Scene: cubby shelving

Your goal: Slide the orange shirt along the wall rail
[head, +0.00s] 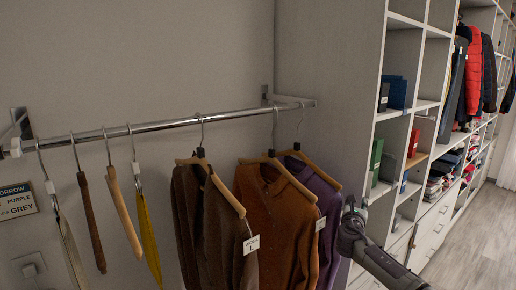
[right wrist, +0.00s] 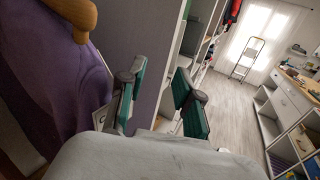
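The orange shirt (head: 266,217), rust-coloured, hangs on a wooden hanger from the metal wall rail (head: 165,124), right of its middle. A brown shirt (head: 186,220) hangs apart on its left. A purple shirt (head: 325,200) hangs close behind on its right, partly covered by it. My right gripper (head: 350,212) is right of the purple shirt, in front of the shelving side. In the right wrist view its teal-padded fingers (right wrist: 160,97) are apart with nothing between them. The purple shirt (right wrist: 50,85) is left of them there; I cannot make out the orange shirt. My left gripper is not in view.
Several other hangers (head: 92,220) hang toward the rail's left end. A tall shelf panel (head: 325,90) closes off the rail's right end. Cubbies with books and clothes (head: 405,130) line the right. The floor (head: 475,245) is clear there. A sign (head: 17,201) is on the wall.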

